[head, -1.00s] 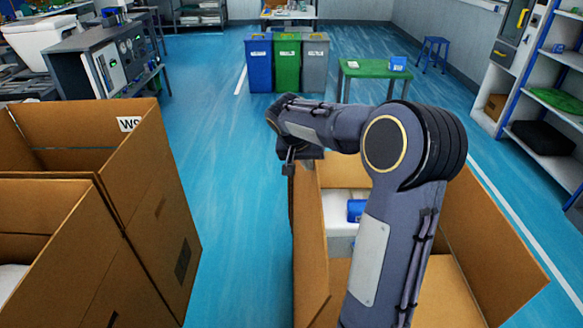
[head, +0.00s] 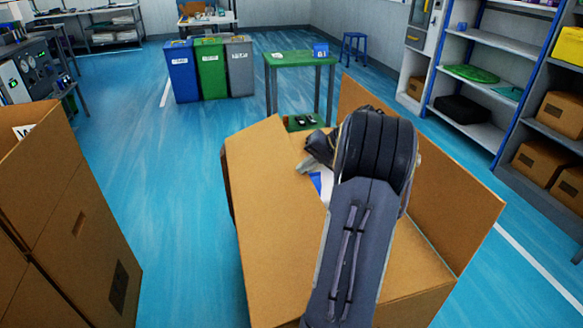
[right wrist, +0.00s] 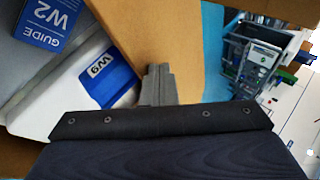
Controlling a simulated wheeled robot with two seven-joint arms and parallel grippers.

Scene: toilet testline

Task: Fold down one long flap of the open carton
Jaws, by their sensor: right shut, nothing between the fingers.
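The open carton (head: 415,310) stands in the lower middle of the head view. Its left long flap (head: 275,200) slopes inward over the opening and hides much of the inside. Its right long flap (head: 455,215) stands up and leans outward. My right gripper (head: 305,166) is shut and empty at the far part of the left flap, mostly hidden by my arm. In the right wrist view its closed fingers (right wrist: 158,85) are beside a brown cardboard panel (right wrist: 178,30); contact is unclear. My left gripper is out of view.
Inside the carton are a white item with a blue W9 label (right wrist: 105,72) and a blue GUIDE W2 box (right wrist: 50,22). Another brown carton (head: 60,230) stands at the left, with blue floor between. A green table (head: 300,60) and bins (head: 210,68) are behind.

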